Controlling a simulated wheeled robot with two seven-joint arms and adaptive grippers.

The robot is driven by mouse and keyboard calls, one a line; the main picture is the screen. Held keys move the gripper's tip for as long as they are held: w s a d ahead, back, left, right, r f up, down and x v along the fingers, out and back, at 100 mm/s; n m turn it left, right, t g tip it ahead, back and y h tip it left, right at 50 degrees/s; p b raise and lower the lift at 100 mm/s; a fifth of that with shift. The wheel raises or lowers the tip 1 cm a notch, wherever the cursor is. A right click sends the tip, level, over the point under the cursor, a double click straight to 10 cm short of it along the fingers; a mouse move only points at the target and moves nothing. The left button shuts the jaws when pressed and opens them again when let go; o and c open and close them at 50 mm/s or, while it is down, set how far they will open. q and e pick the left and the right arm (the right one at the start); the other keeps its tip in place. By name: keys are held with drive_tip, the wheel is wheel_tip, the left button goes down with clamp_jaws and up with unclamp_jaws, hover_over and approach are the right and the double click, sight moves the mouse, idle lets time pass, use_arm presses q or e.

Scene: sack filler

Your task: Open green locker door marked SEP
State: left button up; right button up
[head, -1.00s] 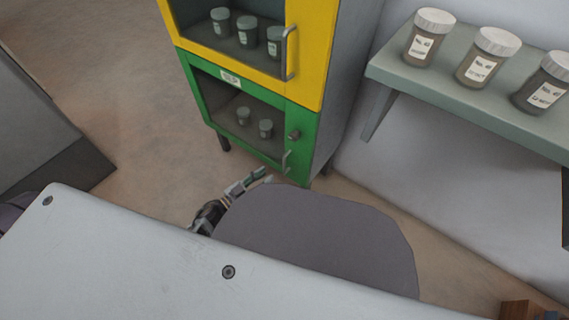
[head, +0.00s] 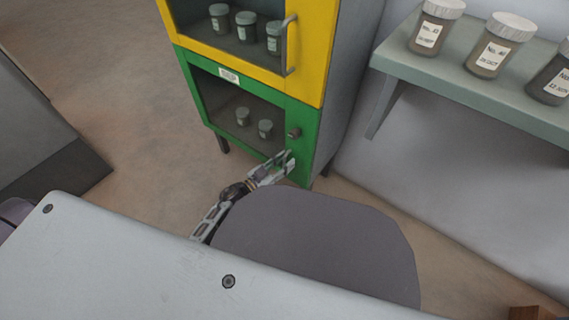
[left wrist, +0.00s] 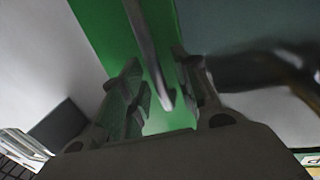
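The green locker door (head: 303,130) is the lower door of a two-tone cabinet and looks closed. In the left wrist view, the grey bar handle (left wrist: 149,45) runs between the two fingers of my left gripper (left wrist: 157,80). The fingers are apart, with gaps beside the bar. My right gripper is not in view.
The yellow upper door (head: 311,60) sits directly above, with its own handle (head: 288,45). A wall shelf (head: 450,80) with several lidded jars is at the right. A pale surface (head: 120,260) fills the lower left. Bare floor (head: 110,90) lies left of the cabinet.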

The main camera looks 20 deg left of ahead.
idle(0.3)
use_arm(q)
clamp_jaws()
drive_tip(key=shift+s, duration=0.1)
